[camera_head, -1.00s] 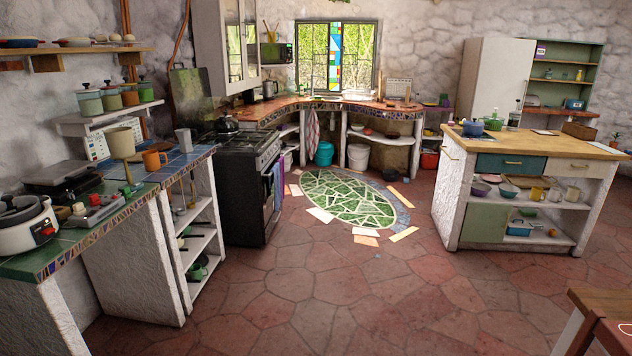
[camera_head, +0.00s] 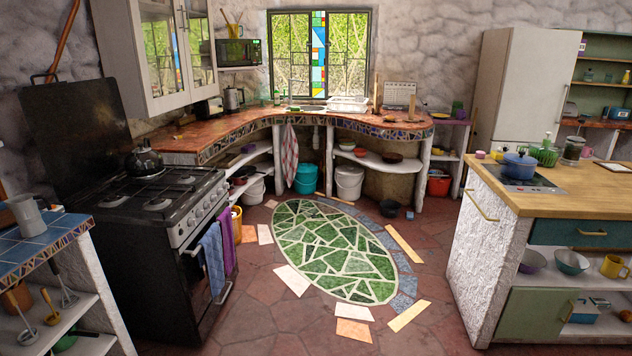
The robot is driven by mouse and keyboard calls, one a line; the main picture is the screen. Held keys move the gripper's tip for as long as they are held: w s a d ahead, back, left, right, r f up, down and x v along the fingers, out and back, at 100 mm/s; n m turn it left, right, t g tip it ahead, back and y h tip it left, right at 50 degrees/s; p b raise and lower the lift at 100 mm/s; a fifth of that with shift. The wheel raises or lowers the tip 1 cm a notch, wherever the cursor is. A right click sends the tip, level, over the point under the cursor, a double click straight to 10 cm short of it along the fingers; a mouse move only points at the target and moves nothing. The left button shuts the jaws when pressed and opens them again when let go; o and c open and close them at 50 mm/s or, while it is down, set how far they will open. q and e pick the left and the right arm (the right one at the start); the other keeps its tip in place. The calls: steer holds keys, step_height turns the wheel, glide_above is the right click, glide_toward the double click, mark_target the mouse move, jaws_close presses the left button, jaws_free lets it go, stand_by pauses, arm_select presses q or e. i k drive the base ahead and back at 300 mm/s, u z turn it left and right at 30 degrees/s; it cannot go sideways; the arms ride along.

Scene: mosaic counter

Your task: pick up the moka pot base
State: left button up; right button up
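A grey, faceted metal vessel (camera_head: 27,215), which looks like the moka pot base, stands upright on the blue-tiled counter (camera_head: 40,246) at the left edge of the head view. It is small in the picture, so its details are hard to tell. Nothing is seen touching it from above. Neither of my grippers is in view.
A black stove (camera_head: 160,215) with a kettle (camera_head: 144,160) stands right of the blue counter. A wooden-topped island (camera_head: 560,200) is at the right. The floor between has a green oval mosaic (camera_head: 335,250) with loose pieces around it and is otherwise open.

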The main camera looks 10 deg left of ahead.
mark_target(37, 228)
steer(key=u, duration=0.2)
steer(key=i, duration=1.75)
steer(key=u, duration=1.1)
steer(key=i, duration=1.25)
steer(key=u, duration=0.9)
